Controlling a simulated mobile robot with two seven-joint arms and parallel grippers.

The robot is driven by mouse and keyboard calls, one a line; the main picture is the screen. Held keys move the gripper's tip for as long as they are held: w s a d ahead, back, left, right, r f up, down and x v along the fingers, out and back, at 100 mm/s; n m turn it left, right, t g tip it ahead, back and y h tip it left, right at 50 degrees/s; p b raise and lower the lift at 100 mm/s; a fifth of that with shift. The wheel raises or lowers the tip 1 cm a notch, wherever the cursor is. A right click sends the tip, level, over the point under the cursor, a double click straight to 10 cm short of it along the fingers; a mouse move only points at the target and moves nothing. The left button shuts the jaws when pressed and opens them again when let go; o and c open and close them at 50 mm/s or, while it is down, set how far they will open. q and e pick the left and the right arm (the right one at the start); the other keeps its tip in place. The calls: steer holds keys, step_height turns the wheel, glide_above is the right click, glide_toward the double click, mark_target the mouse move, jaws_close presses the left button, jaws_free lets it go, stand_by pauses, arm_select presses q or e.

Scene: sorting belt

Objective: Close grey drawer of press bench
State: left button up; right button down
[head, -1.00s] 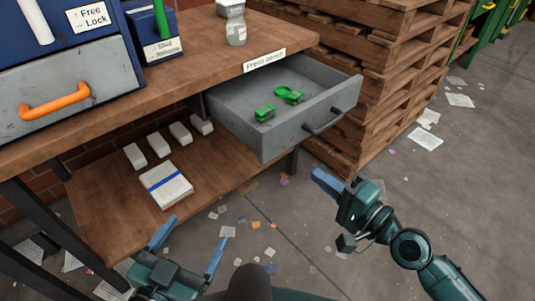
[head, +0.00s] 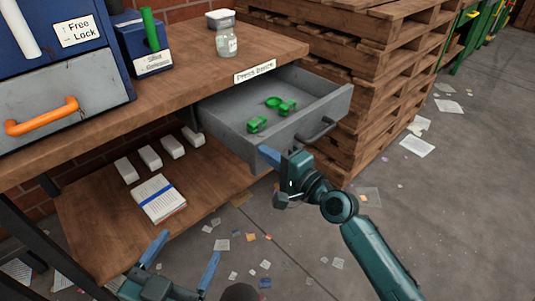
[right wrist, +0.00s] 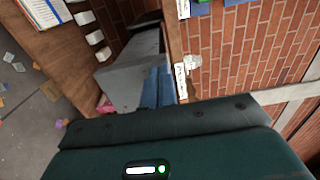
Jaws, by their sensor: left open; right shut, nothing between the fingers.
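The grey drawer (head: 250,135) of the press bench (head: 170,75) is pulled out, with green items (head: 280,105) inside it. Its dark handle (head: 316,133) is on the front panel. My right gripper (head: 268,155) is shut and empty, at the drawer's front panel, left of the handle. I cannot tell if it touches the panel. In the right wrist view its blue fingers (right wrist: 158,88) are close beside the grey drawer (right wrist: 122,80). My left gripper (head: 182,258) is open and empty, low in front of the bench's lower shelf.
A stack of wooden pallets (head: 375,80) stands close to the right of the drawer. The lower shelf (head: 95,225) holds white boxes (head: 150,157) and a bundle of paper (head: 158,198). A blue cabinet with an orange handle (head: 40,116) stands on the bench. Paper scraps litter the floor.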

steer(key=shift+w+a, duration=0.2)
stand_by(0.3)
